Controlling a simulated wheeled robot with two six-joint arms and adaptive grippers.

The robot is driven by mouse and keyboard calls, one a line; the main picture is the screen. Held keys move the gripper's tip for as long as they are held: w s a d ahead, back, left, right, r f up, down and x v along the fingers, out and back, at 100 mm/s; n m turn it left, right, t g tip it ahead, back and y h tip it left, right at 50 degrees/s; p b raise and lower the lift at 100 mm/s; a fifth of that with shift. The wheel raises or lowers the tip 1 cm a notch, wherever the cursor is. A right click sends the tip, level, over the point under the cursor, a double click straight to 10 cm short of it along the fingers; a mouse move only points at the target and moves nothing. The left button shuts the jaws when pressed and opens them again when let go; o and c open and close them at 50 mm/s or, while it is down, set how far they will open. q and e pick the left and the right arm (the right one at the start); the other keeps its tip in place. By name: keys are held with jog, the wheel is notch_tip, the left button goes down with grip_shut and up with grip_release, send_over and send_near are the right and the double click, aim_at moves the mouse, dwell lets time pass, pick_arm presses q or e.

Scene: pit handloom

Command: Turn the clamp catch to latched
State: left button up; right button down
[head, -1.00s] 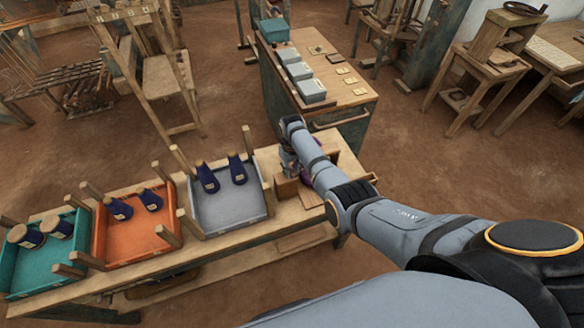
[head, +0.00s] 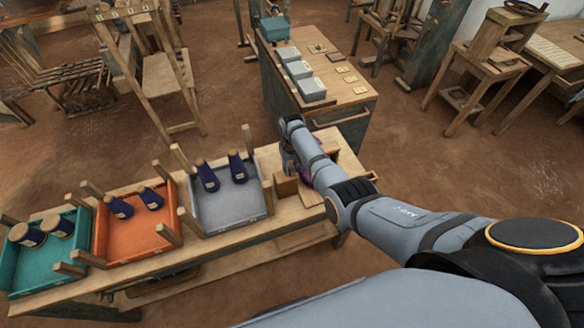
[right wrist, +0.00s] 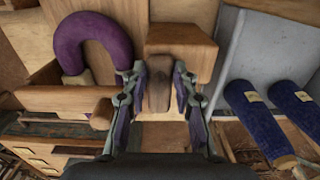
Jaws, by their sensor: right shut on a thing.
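The clamp catch looks like a small grey-brown wooden piece (right wrist: 157,88) in the right wrist view, in front of a light wooden block (right wrist: 180,45). My right gripper (right wrist: 158,95) is shut on it, with one finger on each side. Which way the catch is turned I cannot tell. In the head view my right gripper (head: 289,168) reaches down to the right end of the bench, where my own arm hides the catch. A purple curved piece (right wrist: 95,38) is beside the block in the right wrist view. My left gripper is not in view.
A grey tray (head: 238,216), an orange tray (head: 128,250) and a teal tray (head: 40,275) stand along the bench, each with dark blue spools and wooden posts. Blue spools (right wrist: 250,115) are close to my right gripper. A table with grey boxes (head: 300,70) stands behind.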

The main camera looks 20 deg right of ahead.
aim_at(292, 170)
jog(key=c, duration=1)
grip_release()
jog(key=shift+c, duration=0.2)
notch_tip(292, 170, up, 12)
